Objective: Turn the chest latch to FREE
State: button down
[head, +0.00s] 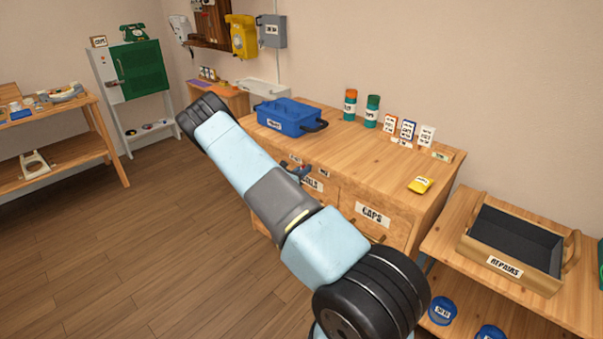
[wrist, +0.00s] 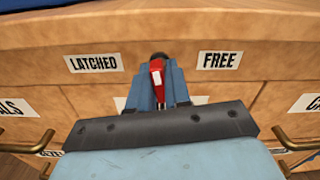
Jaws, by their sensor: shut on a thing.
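The chest latch (wrist: 156,76) is a red lever with a dark pivot at its top, on the front of the wooden chest (head: 335,150). In the wrist view it hangs nearly straight down, between the LATCHED label (wrist: 94,63) on the left and the FREE label (wrist: 219,61) on the right. My gripper (wrist: 160,88) has its blue fingers on either side of the red lever, shut on it. The lever's lower end is hidden behind my gripper. In the head view my gripper (head: 297,172) is at the chest's front, and my arm hides part of it.
Drawers with brass handles (wrist: 297,141) flank my gripper below the latch. A blue toolbox (head: 288,118) stands on the chest top, with bottles, small cards and a yellow item (head: 420,185). A REPAIRS tray (head: 505,267) stands on the right bench. The floor at left is clear.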

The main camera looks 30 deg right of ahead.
jog(key=m, duration=0.6)
jog(key=shift+s+d, duration=0.2)
jog(key=shift+d, duration=0.05)
jog(key=m, duration=0.4)
jog(key=shift+s+d+m, duration=0.1)
jog(key=shift+m, duration=0.2)
jog(key=shift+f, duration=0.1)
jog(key=c, duration=1.2)
grip_release()
jog(key=shift+o, duration=0.2)
jog(key=shift+a, duration=0.2)
jog(key=shift+a, duration=0.55)
jog(key=v, duration=1.2)
jog(key=shift+s+a, duration=0.2)
jog(key=shift+a, duration=0.05)
